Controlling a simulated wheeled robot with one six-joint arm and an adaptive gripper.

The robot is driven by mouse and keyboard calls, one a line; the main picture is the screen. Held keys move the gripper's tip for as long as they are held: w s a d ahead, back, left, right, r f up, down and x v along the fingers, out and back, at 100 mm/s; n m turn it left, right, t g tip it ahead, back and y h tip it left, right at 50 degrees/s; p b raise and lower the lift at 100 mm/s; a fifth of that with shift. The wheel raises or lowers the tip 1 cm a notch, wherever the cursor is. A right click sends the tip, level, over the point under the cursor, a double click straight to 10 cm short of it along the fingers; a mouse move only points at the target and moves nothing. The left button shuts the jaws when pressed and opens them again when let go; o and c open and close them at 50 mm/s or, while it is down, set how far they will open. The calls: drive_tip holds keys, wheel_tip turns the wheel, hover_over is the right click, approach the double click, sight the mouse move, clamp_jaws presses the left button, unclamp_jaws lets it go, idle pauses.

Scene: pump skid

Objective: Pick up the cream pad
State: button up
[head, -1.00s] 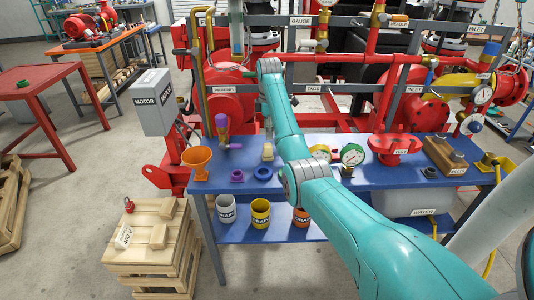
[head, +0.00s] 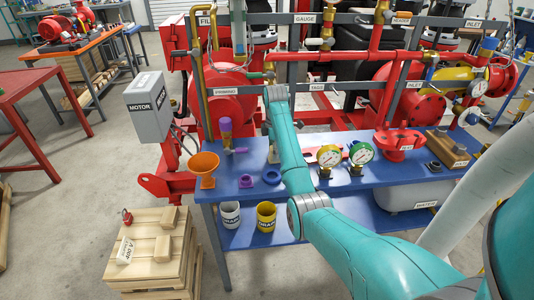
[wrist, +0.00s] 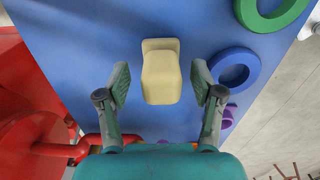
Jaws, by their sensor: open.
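The cream pad (wrist: 161,78) is a pale block with a wider end, lying on the blue bench top. It sits in the middle of the wrist view, between the fingers in the picture. In the head view the pad (head: 273,155) is a small pale patch beside my arm, partly hidden. My gripper (wrist: 160,84) is open, one finger on each side of the pad in the picture, with nothing held. I cannot tell how far above the pad the fingertips are. In the head view my arm hides the gripper.
A blue ring (wrist: 235,68) lies just right of the right finger, with a green ring (wrist: 270,10) beyond.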

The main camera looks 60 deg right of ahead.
drive_tip(key=shift+f, duration=0.1)
drive_tip(key=c, duration=1.2)
drive_tip(key=shift+c, duration=0.2)
